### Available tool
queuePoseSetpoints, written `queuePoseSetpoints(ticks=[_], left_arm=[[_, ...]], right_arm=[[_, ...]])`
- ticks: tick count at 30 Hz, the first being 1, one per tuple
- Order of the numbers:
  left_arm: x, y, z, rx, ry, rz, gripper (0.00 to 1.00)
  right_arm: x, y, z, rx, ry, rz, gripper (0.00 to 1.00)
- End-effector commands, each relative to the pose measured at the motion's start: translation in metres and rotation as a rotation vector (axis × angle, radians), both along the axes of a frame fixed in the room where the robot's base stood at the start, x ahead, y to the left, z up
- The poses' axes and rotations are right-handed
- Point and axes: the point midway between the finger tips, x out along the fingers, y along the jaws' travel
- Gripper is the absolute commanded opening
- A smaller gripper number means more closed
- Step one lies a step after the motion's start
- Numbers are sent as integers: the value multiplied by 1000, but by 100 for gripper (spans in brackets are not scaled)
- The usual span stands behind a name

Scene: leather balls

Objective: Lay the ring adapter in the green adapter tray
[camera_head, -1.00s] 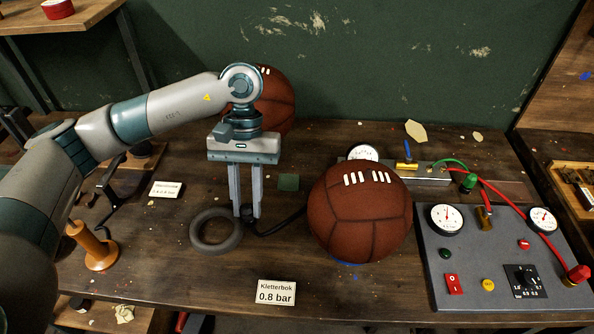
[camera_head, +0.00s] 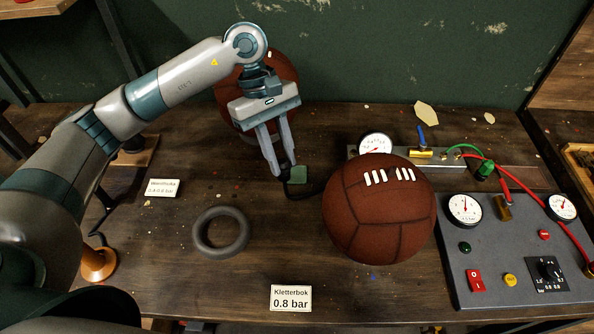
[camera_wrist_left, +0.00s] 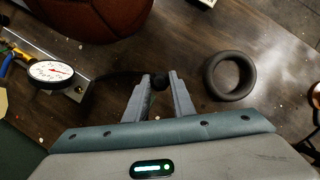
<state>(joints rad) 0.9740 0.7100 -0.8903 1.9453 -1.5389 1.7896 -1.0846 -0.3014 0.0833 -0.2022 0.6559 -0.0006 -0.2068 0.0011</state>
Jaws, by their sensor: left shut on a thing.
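My left gripper (camera_head: 283,176) is shut on a small black fitting, apparently the ring adapter, at the end of a thin black hose. In the left wrist view the dark rounded fitting (camera_wrist_left: 158,82) sits between the fingertips (camera_wrist_left: 157,88). The small green adapter tray (camera_head: 298,174) lies on the bench right beside the fingertips, partly covered by the black hose. I cannot tell whether the fitting touches the tray. My right gripper is not in view.
A brown leather ball (camera_head: 380,215) stands right of the gripper, another ball (camera_head: 228,88) behind it. A loose grey ring (camera_head: 221,232) lies front left. The gauge panel (camera_head: 515,255) fills the right. A card (camera_head: 290,298) stands at the front edge.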

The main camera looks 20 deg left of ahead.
Motion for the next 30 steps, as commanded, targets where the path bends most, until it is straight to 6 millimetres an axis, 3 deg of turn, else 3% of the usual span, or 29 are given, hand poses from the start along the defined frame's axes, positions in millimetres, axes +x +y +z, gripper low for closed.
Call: queuePoseSetpoints(ticks=[18, 24, 30], left_arm=[[50, -5, 6, -2, -2, 987, 0], [61, -4, 10, -2, -1, 1209, 0], [66, -2, 13, -1, 0, 1308, 0]], right_arm=[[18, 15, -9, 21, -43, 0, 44], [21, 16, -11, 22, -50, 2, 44], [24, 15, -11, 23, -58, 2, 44]])
